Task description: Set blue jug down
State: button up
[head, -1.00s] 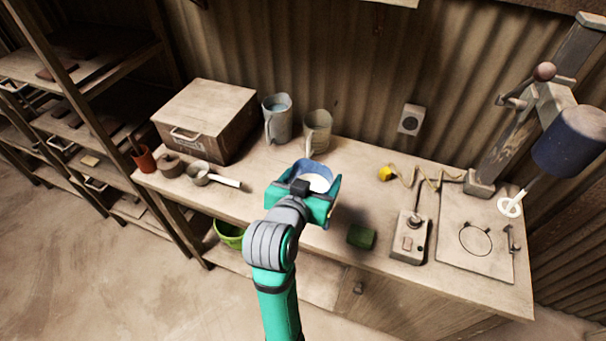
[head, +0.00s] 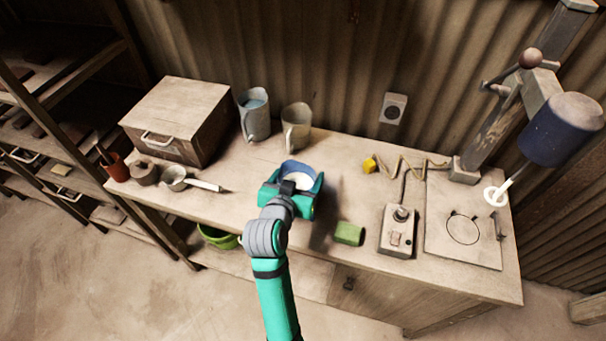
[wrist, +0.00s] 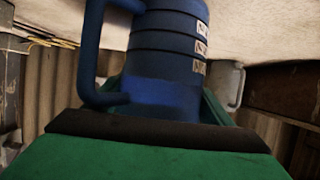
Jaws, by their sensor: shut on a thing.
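The blue jug (head: 299,168) is held in my gripper (head: 291,190) over the middle of the workbench (head: 250,215). In the head view its open top shows pale contents, and the gripper hides most of its body. In the wrist view the jug (wrist: 168,50) fills the middle, with its handle (wrist: 90,50) on the left and small white labels on its right side. The green jaws are shut on it. I cannot tell whether its base touches the bench.
A grey-blue jug (head: 254,118) and a beige jug (head: 296,128) stand behind. A wooden box (head: 178,110) and a saucepan (head: 176,178) are left. A green sponge (head: 348,233), a switch box (head: 397,232) and the press (head: 560,130) are right.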

jog(key=shift+f, duration=0.25)
jog(key=o, duration=1.6)
jog(key=shift+f, duration=0.1)
